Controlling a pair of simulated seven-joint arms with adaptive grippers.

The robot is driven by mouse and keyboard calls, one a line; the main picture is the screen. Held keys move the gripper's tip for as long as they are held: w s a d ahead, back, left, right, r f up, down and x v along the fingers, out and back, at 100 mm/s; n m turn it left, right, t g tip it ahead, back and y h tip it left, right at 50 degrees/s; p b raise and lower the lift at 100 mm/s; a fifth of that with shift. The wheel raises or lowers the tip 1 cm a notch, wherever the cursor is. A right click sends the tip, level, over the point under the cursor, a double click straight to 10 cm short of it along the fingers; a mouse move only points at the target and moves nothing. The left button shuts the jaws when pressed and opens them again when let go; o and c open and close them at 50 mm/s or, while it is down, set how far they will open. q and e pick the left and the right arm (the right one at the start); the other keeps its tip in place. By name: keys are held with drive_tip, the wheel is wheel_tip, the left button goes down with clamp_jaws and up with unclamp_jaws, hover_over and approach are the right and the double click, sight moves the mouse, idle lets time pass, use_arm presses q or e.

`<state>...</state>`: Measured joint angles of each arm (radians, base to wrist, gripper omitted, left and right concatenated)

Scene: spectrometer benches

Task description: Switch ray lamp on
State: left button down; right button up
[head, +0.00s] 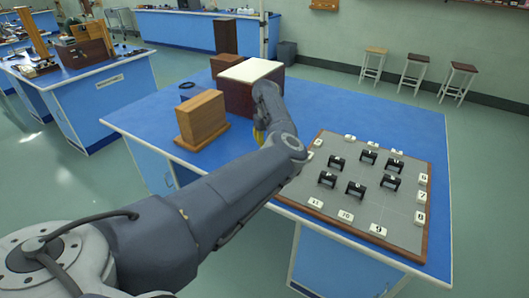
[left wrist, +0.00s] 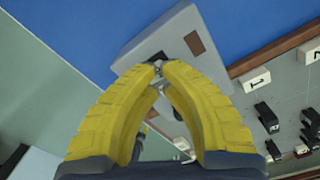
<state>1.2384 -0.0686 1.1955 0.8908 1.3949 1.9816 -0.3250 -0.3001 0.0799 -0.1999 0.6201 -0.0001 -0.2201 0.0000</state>
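A light grey box (left wrist: 178,32), which looks like the ray lamp, lies on the blue bench top in the left wrist view. It has a brown square on its upper face and a small dark part (left wrist: 157,57) right by my fingertips. My left gripper (left wrist: 160,67) has yellow fingers that come together at the tips over the box; I see no object held. I cannot tell whether the tips touch the dark part or which way a switch is set. In the head view my arm hides the box, and only a bit of yellow finger (head: 259,136) shows.
A grey board with a wooden rim (head: 428,238) carries several black holders (head: 355,189) and numbered white tiles (head: 378,230) to the right. Behind my arm stand a wooden block (head: 202,118) and a dark box with a pale top (head: 252,70). The bench's back right is clear.

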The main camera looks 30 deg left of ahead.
use_arm(q)
drive_tip(key=shift+r, duration=2.55)
